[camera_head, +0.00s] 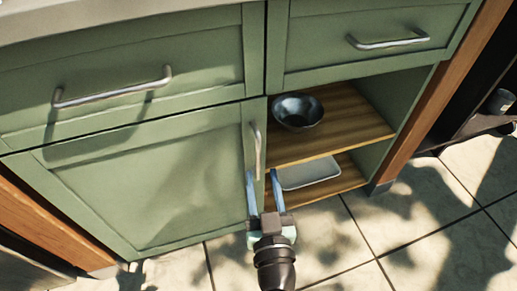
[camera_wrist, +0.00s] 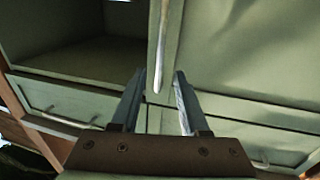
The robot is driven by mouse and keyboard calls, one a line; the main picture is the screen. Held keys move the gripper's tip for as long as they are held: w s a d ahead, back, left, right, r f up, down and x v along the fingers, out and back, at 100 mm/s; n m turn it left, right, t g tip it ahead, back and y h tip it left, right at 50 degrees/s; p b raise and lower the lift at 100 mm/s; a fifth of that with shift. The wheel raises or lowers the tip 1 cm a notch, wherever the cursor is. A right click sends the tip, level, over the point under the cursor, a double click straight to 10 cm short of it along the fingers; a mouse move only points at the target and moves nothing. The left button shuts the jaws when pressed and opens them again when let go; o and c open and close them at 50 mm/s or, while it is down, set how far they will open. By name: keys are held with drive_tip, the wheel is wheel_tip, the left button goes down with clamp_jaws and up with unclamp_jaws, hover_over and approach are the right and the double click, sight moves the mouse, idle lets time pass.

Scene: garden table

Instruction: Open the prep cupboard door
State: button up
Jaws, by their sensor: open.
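The prep cupboard door (camera_head: 150,185) is a green framed panel at the lower left in the head view, and it looks closed. Its upright metal handle (camera_head: 257,150) is near the door's right edge. My gripper (camera_head: 261,173) is open at the handle's lower end, one finger to each side of it. In the wrist view the handle (camera_wrist: 158,55) shows between and just beyond the fingertips of my gripper (camera_wrist: 160,74). I cannot tell whether either finger touches it.
Two green drawers with bar handles (camera_head: 115,87) (camera_head: 388,43) sit above. Right of the door is an open shelf (camera_head: 350,130) with a dark bowl (camera_head: 298,111) and, below, a pale tray (camera_head: 308,173). The tiled floor (camera_head: 330,235) in front is clear.

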sight(259, 156)
drive_tip(key=w, duration=0.7)
drive_tip(key=shift+w+a+p, duration=0.15)
drive_tip(key=shift+a+p, duration=0.25)
clamp_jaws()
idle(1.0)
